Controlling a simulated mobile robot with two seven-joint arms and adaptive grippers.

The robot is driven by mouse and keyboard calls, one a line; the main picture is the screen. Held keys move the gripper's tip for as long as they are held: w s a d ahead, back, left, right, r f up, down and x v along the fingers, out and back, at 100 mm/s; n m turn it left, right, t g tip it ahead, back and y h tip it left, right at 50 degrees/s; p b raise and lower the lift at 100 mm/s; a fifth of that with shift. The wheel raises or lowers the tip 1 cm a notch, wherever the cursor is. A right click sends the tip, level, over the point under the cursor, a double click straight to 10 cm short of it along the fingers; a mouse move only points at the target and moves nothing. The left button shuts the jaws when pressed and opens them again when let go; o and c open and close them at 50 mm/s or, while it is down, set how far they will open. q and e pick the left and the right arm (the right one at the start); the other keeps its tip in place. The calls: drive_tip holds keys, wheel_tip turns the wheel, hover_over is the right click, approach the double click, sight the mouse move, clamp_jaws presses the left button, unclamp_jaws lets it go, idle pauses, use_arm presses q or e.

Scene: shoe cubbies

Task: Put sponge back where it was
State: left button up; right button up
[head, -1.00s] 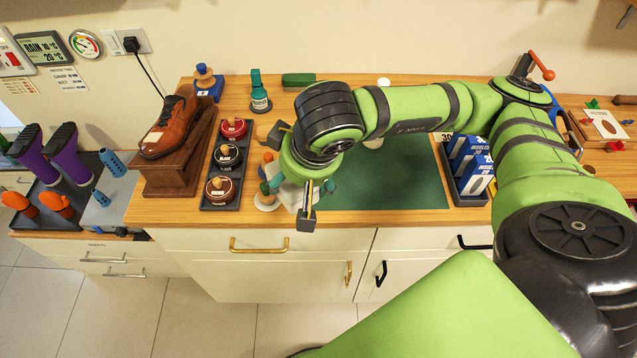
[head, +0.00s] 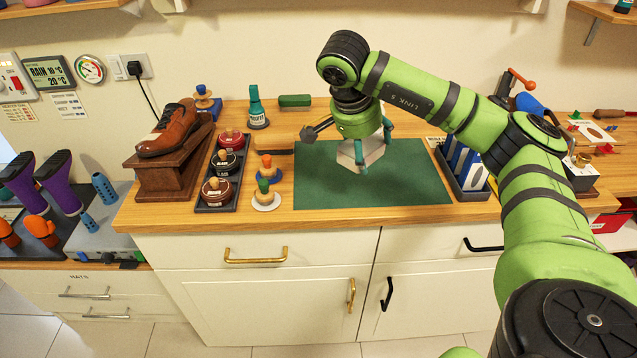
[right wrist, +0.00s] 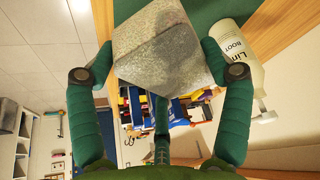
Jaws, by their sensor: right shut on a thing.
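The sponge (head: 372,151) is a pale grey-white block. My right gripper (head: 362,150) is shut on it and holds it tilted over the green mat (head: 420,185). In the head view I cannot tell how far above the mat it is. The right wrist view shows the sponge (right wrist: 165,45) large, speckled grey, between the two green fingers of the gripper (right wrist: 160,75). The place where the sponge was before is not clear in these frames. My left gripper is not in view.
Polish tins in a dark tray (head: 218,172), daubers on a white dish (head: 265,203) and a blue dish, and a wooden brush (head: 275,145) stand left of the mat. Blue boxes (head: 465,165) stand right. A white bottle (right wrist: 243,55) shows in the wrist view. The mat's front is clear.

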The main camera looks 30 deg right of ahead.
drive_tip(key=w+a+f, duration=0.1)
drive_tip(key=w, duration=0.1)
drive_tip(key=w+a+f+p, duration=0.1)
drive_tip(key=w+a+f, duration=0.1)
drive_tip(key=w, duration=0.1)
drive_tip(key=w+a+f, duration=0.2)
drive_tip(key=shift+w+f, duration=0.15)
drive_tip(key=shift+w, duration=0.2)
drive_tip(key=shift+w+a+f+p, duration=0.15)
drive_tip(key=shift+w+f+p, duration=0.1)
drive_tip(key=shift+p, duration=0.05)
drive_tip(key=shift+w+a+f, duration=0.1)
drive_tip(key=shift+f, duration=0.15)
wheel_tip(320, 180, down, 3)
drive_tip(key=shift+f+p, duration=0.15)
drive_tip(key=shift+p, duration=0.35)
drive_tip(key=shift+f, duration=0.25)
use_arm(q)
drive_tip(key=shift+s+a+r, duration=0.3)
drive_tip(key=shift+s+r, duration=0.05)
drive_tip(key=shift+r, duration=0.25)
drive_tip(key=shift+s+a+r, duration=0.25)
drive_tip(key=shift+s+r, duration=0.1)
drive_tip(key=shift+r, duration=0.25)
